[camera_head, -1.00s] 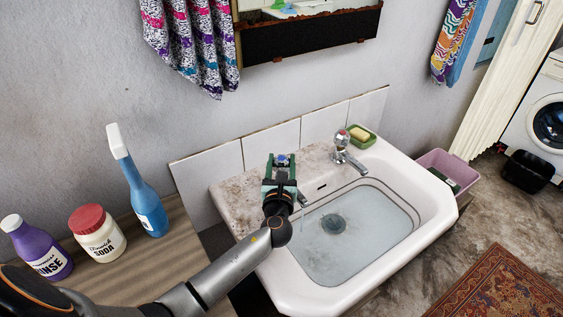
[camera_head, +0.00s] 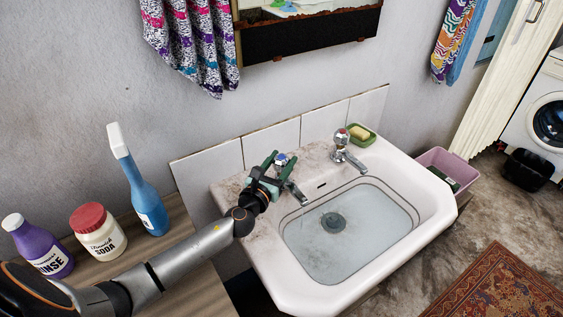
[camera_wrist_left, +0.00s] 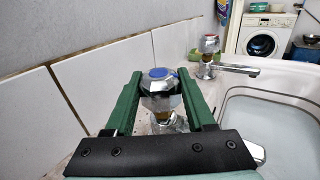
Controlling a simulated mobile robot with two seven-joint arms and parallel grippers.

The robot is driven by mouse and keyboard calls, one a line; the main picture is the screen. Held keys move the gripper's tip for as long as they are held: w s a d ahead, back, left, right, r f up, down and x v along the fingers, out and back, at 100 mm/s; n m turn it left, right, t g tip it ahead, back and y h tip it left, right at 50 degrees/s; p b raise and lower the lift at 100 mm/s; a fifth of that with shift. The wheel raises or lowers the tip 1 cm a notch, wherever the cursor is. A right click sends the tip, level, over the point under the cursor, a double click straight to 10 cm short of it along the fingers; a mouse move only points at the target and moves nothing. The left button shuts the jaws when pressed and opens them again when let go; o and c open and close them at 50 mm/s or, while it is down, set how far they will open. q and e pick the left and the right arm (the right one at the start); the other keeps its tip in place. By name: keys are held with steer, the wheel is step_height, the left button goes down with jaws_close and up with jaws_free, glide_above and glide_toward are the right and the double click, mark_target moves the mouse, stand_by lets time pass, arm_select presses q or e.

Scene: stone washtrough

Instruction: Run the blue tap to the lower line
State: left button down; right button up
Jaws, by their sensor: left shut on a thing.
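The blue-capped tap (camera_head: 281,160) stands at the left of the white sink (camera_head: 437,212); its spout points over the basin. In the left wrist view its faceted metal head (camera_wrist_left: 160,87) with a blue cap sits between the green fingers. My left gripper (camera_head: 277,166) is shut on this tap head, tilted to the right. A thin stream (camera_head: 303,215) seems to fall from the spout. Clear water (camera_head: 365,230) stands in the basin over the dark drain (camera_head: 333,223). Dark lines run along the basin's inner wall; I cannot tell exactly how the water meets the lower one. My right gripper is not in view.
A red-capped tap (camera_head: 342,140) and a green soap dish (camera_head: 361,134) stand on the sink's back ledge. A blue spray bottle (camera_head: 147,203), a soda jar (camera_head: 98,236) and a purple bottle (camera_head: 42,260) stand on the wooden top at left. A pink tub (camera_head: 445,165) is right of the sink.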

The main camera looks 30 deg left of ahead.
arm_select(q)
steer(key=shift+f+m+h+b, duration=0.15)
steer(key=shift+m+h+b, duration=0.6)
steer(key=shift+h, duration=0.45)
steer(key=shift+m+h, duration=0.35)
steer(key=shift+h, duration=0.15)
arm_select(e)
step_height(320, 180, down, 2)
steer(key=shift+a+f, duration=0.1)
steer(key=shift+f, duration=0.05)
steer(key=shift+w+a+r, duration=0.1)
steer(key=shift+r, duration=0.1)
arm_select(q)
steer(key=shift+c, duration=1.2)
jaws_free()
steer(key=shift+s+a, duration=0.15)
steer(key=shift+s, duration=0.45)
steer(key=s, duration=0.3)
steer(key=s+a+b, duration=0.1)
steer(key=s, duration=0.2)
steer(key=s+b, duration=0.1)
steer(key=s, duration=0.3)
steer(key=shift+a, duration=0.2)
steer(key=shift+s+a, duration=0.1)
steer(key=shift+s, duration=0.45)
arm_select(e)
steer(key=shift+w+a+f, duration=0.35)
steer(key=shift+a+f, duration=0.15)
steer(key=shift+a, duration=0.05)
